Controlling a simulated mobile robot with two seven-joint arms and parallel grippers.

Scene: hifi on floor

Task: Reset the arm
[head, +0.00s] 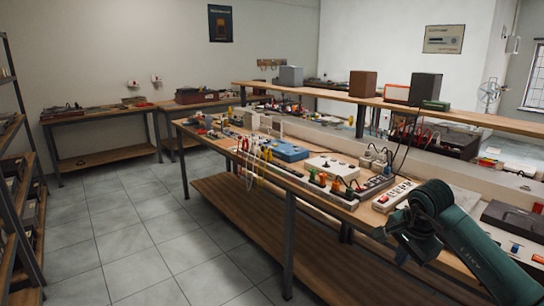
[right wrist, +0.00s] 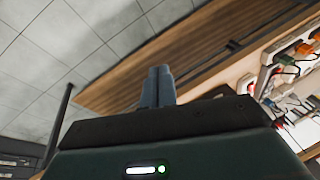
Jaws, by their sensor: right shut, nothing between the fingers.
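My right arm, dark green, comes in from the lower right of the head view and bends at about the workbench's near edge. My right gripper (head: 385,234) is at the bench's front right edge. In the right wrist view the two grey fingers of this gripper (right wrist: 157,86) are together and hold nothing. Below them lies the wooden lower shelf (right wrist: 185,62) of the bench. My left gripper is in neither view.
The long workbench (head: 232,146) carries power strips (head: 328,186), a blue case (head: 286,151), a white box (head: 332,166) and hanging cables. A raised shelf (head: 320,92) holds speaker-like boxes. A metal rack (head: 22,190) stands at the left. The tiled floor (head: 150,235) between is clear.

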